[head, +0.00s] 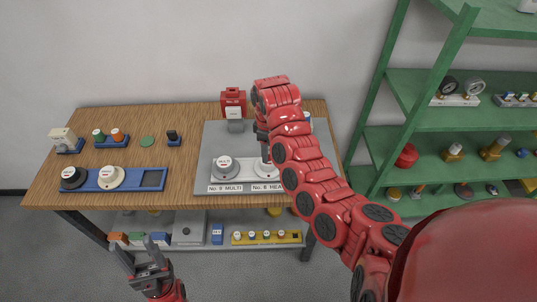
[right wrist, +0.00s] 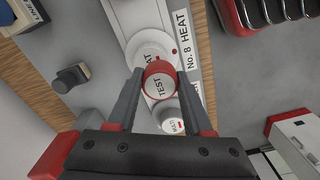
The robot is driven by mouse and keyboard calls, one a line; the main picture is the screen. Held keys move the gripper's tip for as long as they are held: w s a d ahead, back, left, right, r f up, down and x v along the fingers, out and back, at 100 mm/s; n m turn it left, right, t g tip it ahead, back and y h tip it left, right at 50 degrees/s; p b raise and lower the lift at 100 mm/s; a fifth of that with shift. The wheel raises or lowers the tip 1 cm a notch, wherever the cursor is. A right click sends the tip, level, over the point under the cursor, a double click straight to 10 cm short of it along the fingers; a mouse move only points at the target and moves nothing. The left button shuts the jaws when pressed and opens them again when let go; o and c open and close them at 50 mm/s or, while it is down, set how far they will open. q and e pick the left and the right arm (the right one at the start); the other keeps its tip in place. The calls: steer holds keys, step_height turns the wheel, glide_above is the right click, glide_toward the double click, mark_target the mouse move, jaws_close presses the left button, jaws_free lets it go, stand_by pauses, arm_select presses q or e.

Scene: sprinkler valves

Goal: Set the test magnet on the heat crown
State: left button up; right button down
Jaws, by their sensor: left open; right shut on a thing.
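The heat crown (head: 265,170) is a white dome on the grey board, behind the "No. 8 HEAT" label. In the right wrist view the crown (right wrist: 146,47) is partly covered by the test magnet. The test magnet (right wrist: 160,80) is a round grey cap marked TEST with a red rim, between the fingertips of my right gripper (right wrist: 159,77). My right gripper (head: 265,150) is shut on it above the crown; a gap or contact below it cannot be told. My left gripper (head: 142,262) is open and empty, low in front of the bench.
The multi dome (head: 226,168) stands left of the heat crown. A red device (head: 234,102) is at the board's back. A blue tray (head: 152,180) holds a black and a white round piece. Green shelves (head: 421,135) stand at the right.

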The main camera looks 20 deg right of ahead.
steer(key=shift+w+d, duration=0.1)
steer(key=shift+w, duration=0.2)
steer(key=shift+w+d+f+p, duration=0.2)
steer(key=shift+w+f+p, duration=0.1)
steer(key=shift+p, duration=0.35)
step_height(320, 180, down, 2)
steer(key=shift+w+f+p, duration=0.1)
steer(key=shift+f+p, duration=0.1)
steer(key=shift+p, duration=0.2)
steer(key=shift+f, duration=0.2)
steer(key=shift+f, duration=0.2)
steer(key=shift+c, duration=1.5)
jaws_free()
steer(key=shift+r, duration=0.1)
